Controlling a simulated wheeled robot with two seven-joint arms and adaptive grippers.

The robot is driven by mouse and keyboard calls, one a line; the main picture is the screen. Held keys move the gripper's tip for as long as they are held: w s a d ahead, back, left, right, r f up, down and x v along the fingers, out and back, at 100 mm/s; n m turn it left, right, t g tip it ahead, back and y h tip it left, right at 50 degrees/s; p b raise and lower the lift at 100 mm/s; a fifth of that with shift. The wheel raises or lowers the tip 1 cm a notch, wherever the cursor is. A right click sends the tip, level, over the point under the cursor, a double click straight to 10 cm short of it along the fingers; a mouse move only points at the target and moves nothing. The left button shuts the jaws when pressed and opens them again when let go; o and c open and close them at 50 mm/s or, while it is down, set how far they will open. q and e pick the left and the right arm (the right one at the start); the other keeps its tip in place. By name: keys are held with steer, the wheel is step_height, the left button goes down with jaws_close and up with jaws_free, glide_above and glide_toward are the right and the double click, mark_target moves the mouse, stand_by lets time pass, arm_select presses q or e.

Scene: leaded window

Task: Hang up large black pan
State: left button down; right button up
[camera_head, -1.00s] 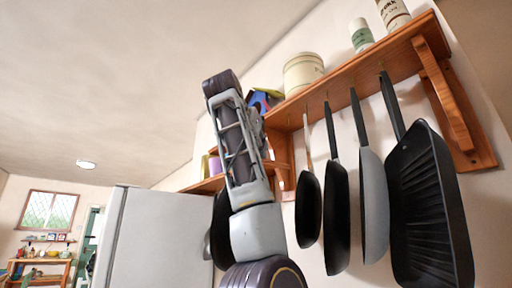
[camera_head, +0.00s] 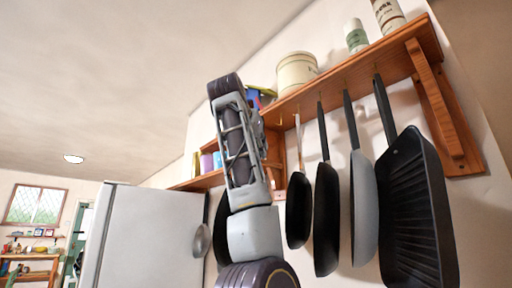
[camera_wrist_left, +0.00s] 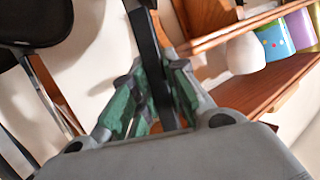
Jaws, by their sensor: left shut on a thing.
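My left arm rises in the middle of the head view, with the left gripper (camera_head: 240,150) in front of the wall shelf. In the left wrist view the green-padded fingers (camera_wrist_left: 150,95) are shut on a long flat black handle (camera_wrist_left: 148,40). A black pan (camera_head: 217,228) shows partly behind my arm in the head view. Most of it is hidden, so its link to the held handle is not plainly visible. The wooden shelf (camera_head: 330,92) has pans hanging below it, to the right of my arm. My right gripper is not in view.
Close to my arm hang a small black pan (camera_head: 299,205), a longer black pan (camera_head: 327,225), a grey pan (camera_head: 364,215) and a ridged black grill pan (camera_head: 415,215). Cups (camera_head: 206,163) stand on a lower shelf. A white fridge (camera_head: 150,235) stands left.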

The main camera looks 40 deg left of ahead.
arm_select(q)
steer(key=shift+w+r, duration=0.2)
steer(key=shift+w, duration=0.35)
steer(key=w+d, duration=0.2)
steer(key=w, duration=0.1)
steer(key=w+d+f+p, duration=0.1)
steer(key=shift+w, duration=0.2)
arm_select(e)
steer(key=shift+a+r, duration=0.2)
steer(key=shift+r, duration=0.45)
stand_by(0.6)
arm_select(q)
steer(key=shift+f, duration=0.1)
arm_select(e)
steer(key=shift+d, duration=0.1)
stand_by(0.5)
arm_select(q)
steer(key=c, duration=1.3)
jaws_free()
steer(key=shift+c, duration=0.2)
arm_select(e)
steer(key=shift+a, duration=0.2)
